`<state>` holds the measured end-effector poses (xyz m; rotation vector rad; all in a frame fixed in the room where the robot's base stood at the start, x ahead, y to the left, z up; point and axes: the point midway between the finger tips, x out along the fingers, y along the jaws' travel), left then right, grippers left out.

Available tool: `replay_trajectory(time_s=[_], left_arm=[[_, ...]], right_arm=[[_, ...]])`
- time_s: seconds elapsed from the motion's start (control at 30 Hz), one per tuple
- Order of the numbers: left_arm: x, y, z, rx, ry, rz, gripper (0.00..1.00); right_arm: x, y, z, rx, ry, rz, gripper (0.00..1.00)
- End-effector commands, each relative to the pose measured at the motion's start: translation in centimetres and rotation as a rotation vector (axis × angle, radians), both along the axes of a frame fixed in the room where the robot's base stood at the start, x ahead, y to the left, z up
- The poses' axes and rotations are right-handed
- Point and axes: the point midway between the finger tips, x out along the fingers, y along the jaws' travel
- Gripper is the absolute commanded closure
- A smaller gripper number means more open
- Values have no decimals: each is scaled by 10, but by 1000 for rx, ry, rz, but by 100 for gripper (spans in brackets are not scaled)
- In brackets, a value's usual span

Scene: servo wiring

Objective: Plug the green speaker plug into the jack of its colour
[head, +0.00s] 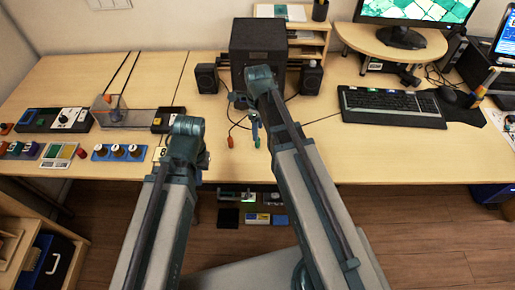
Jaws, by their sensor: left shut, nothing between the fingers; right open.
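A black speaker box (257,38) stands behind the right gripper. I cannot make out a green jack.
Two small black speakers (206,78) flank the box. A keyboard (392,106) and monitor (418,12) stand at the right. The wooden table (330,150) is bare at front right.

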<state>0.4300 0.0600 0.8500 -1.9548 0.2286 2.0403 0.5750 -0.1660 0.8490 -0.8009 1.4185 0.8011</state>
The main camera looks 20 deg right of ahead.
Motion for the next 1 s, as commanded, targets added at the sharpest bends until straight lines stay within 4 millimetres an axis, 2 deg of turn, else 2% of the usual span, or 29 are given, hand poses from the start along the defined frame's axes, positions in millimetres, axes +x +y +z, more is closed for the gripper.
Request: replay_trajectory(time_s=[0.03, 0.23, 0.37, 0.73, 1.0], left_arm=[[0, 0, -6, 0, 0, 0, 100], [0, 0, -6, 0, 0, 0, 100], [0, 0, -13, 0, 0, 0, 100], [0, 0, -55, 0, 0, 0, 100], [0, 0, -57, 0, 0, -1, 100]], right_arm=[[0, 0, -6, 0, 0, 0, 40], [0, 0, -6, 0, 0, 0, 40], [0, 0, -13, 0, 0, 0, 40], [-2, 1, -55, 0, 0, 0, 40], [-2, 1, -57, 0, 0, 0, 40]])
